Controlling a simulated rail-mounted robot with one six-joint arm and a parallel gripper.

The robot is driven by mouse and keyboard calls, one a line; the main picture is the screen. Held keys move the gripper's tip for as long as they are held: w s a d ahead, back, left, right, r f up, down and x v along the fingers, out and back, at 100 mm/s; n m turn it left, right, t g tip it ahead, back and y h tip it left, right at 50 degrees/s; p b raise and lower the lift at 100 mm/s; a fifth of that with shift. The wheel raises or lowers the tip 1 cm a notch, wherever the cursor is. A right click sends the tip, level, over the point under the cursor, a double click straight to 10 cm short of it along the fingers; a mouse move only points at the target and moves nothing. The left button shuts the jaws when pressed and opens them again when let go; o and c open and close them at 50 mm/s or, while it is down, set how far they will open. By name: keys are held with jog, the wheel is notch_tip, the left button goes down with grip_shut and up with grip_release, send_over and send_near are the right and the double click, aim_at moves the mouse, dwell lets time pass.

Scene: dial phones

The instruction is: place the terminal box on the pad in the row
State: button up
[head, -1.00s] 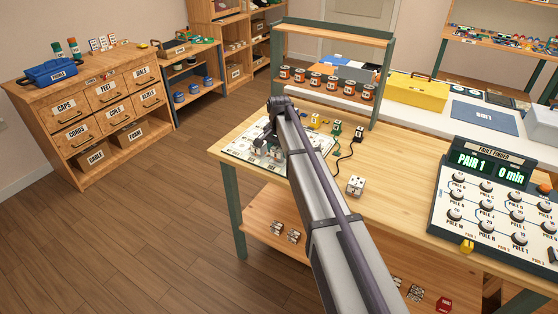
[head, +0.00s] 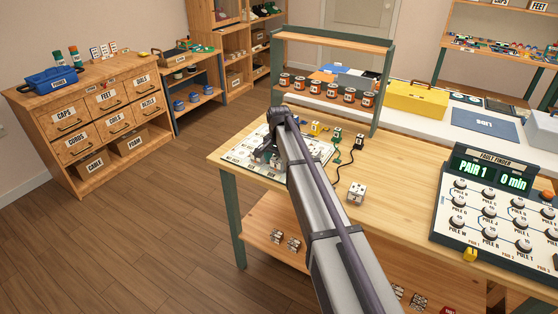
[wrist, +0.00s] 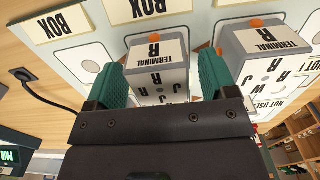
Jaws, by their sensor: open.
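My gripper (wrist: 160,82) is open, its two green fingers pointing at the white sheet board. A grey terminal box (wrist: 160,64) with a white "TERMINAL R" label stands between the fingers in the wrist view, with a narrow gap on each side. A second grey terminal box (wrist: 262,46), also labelled "TERMINAL R", stands on the board just right of the right finger. The printed board (head: 240,152) lies at the table's left end in the head view, where my arm hides much of the gripper and the boxes. Pads under the boxes are mostly hidden.
A black cable (head: 345,165) runs near small coloured plugs. A fault finder panel (head: 490,208) stands at right. A shelf rack (head: 330,105) with several tins stands behind.

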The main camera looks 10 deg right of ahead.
aim_at(279, 157)
notch_tip(279, 157, up, 12)
jog(key=r+p, duration=0.1)
jog(key=p, duration=1.1)
jog(key=s+n, duration=0.8)
jog(key=s, duration=2.5)
jog(key=shift+s+f, duration=0.2)
jog(key=shift+f, duration=0.25)
